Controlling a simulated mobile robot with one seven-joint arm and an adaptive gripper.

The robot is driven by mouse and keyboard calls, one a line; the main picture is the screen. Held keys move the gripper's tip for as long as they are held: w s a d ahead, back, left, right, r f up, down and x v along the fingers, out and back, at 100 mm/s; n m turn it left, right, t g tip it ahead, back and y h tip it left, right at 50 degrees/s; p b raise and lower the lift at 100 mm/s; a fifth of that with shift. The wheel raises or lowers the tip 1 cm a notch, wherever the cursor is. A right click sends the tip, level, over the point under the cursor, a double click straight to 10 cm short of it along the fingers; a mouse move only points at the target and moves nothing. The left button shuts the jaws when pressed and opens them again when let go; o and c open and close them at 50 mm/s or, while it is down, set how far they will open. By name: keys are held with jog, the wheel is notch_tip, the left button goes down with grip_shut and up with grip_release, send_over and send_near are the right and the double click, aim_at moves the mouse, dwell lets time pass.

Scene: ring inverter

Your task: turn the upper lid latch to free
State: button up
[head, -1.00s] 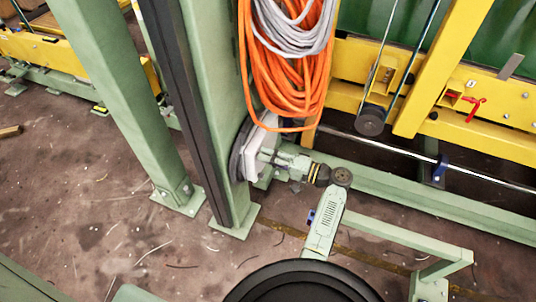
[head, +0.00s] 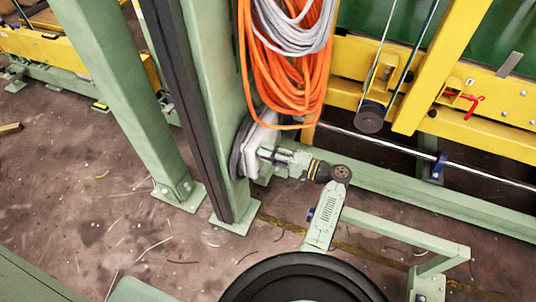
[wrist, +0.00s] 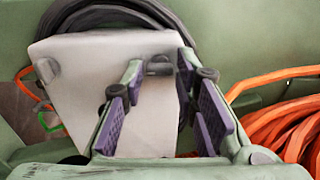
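The pale grey inverter box (wrist: 72,85) fills the middle of the wrist view, its lid facing me. A small dark latch (wrist: 158,66) sits near the lid's upper edge, between my fingertips. My gripper (wrist: 163,78) is open, with its purple-padded fingers on either side of the latch. Whether a finger touches the latch I cannot tell. In the head view my gripper (head: 268,154) reaches to the box (head: 261,136) on the green post. There the latch is too small or hidden to make out.
Orange cable loops (head: 293,90) and a grey cable (head: 290,38) hang just above the box; orange cable also shows at the right of the wrist view (wrist: 285,130). The green post (head: 215,110) stands behind. A low green beam (head: 430,200) runs to the right.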

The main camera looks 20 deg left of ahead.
jog(key=shift+o, duration=1.3)
jog(key=shift+d, duration=0.15)
jog(key=d, duration=1.1)
jog(key=shift+s+d, duration=0.25)
jog(key=shift+d, duration=0.1)
